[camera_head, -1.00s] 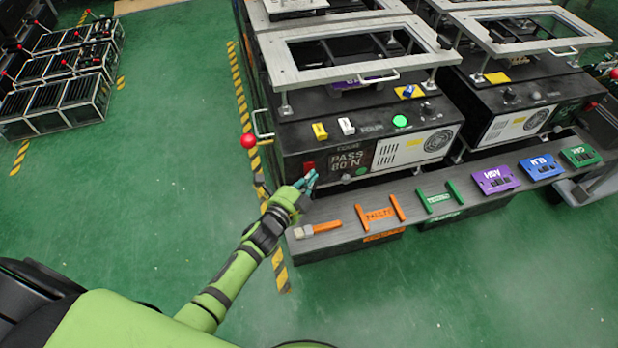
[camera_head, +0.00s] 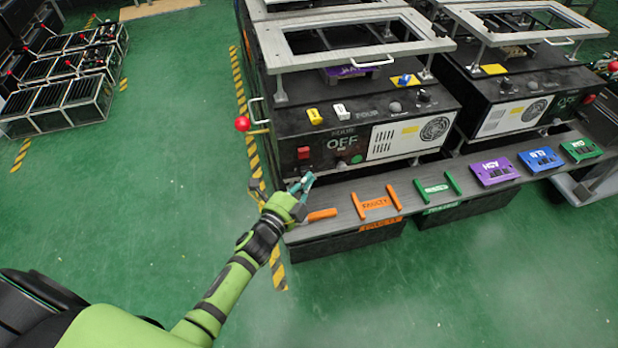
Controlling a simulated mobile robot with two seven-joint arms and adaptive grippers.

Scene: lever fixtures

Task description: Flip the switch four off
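The black station marked FOUR (camera_head: 370,115) stands on the bench, with a small display (camera_head: 342,143) on its front that reads OFF. The red switch (camera_head: 303,153) is at the left end of that front, beside the display. My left gripper (camera_head: 303,181) is just below and in front of the red switch, apart from it, above the bench's front left corner. Its teal fingers are small, and I cannot tell whether they are open or shut. The round button (camera_head: 395,107) on the station's top is grey. My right gripper is not in view.
Orange handles (camera_head: 377,203), green handles (camera_head: 438,188) and purple (camera_head: 494,171), blue and green modules lie along the bench's front ledge. A red ball knob (camera_head: 242,124) sticks out at the station's left. A second station stands right. The green floor in front is clear.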

